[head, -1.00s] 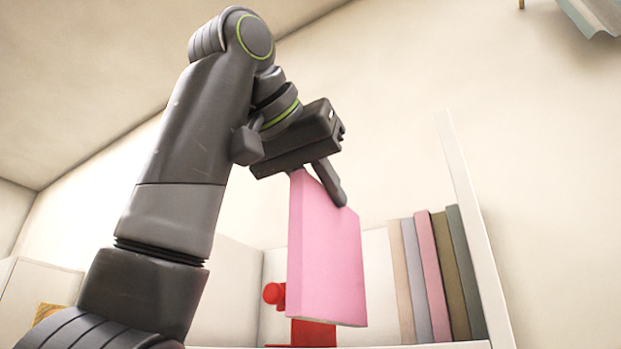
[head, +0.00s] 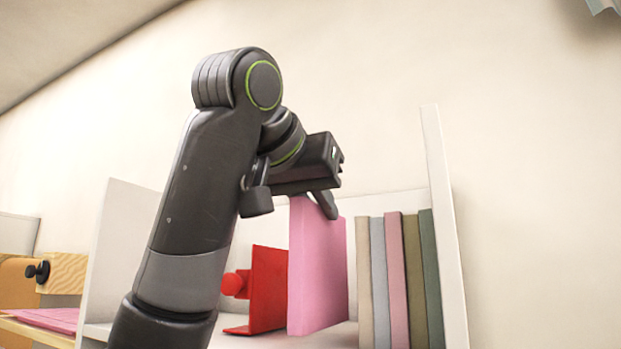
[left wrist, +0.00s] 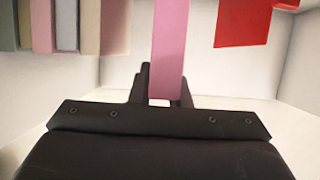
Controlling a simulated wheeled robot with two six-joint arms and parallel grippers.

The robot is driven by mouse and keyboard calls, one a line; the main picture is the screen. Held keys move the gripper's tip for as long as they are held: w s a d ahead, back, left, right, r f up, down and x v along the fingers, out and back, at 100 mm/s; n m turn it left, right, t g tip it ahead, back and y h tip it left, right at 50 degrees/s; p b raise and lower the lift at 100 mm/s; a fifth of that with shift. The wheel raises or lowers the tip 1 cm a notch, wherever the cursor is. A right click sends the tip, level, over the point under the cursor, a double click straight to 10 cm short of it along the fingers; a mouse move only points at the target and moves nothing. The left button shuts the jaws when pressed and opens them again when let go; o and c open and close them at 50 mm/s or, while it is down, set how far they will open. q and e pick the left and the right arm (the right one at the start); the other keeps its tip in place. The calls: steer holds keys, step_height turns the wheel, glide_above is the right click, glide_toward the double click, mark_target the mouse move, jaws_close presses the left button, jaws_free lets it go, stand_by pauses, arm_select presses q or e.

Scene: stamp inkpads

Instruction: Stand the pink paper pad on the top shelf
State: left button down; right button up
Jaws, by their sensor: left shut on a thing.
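The pink paper pad (head: 318,265) is upright in the head view, between a red bookend (head: 268,290) on its left and a row of books on its right. My left gripper (head: 318,200) is shut on the pad's top edge. In the left wrist view the pad (left wrist: 169,50) runs between the two fingers (left wrist: 163,95). The top shelf (head: 345,335) is white, with side walls. I cannot tell whether the pad's bottom edge touches the shelf board. My right gripper is not in view.
Several upright books (head: 395,280) lean slightly at the right, beside the white side wall (head: 444,230). A gap separates them from the pad. The red bookend has a round knob on its left side. A pink sheet (head: 50,318) lies at the far left, near a wooden box (head: 65,272).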

mark_target(332, 224)
arm_select(q)
steer(key=shift+w+d+f, duration=0.1)
steer(key=shift+w+d, duration=0.05)
steer(key=shift+w, duration=0.3)
steer(key=shift+p+x, duration=0.3)
steer(key=shift+x, duration=1.85)
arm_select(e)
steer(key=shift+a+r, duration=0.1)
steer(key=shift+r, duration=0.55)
arm_select(q)
steer(key=c, duration=1.3)
jaws_free()
steer(key=b+v, duration=0.9)
steer(key=v, duration=0.8)
steer(key=shift+s, duration=0.25)
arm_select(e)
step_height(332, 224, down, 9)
arm_select(q)
steer(key=shift+w, duration=0.1)
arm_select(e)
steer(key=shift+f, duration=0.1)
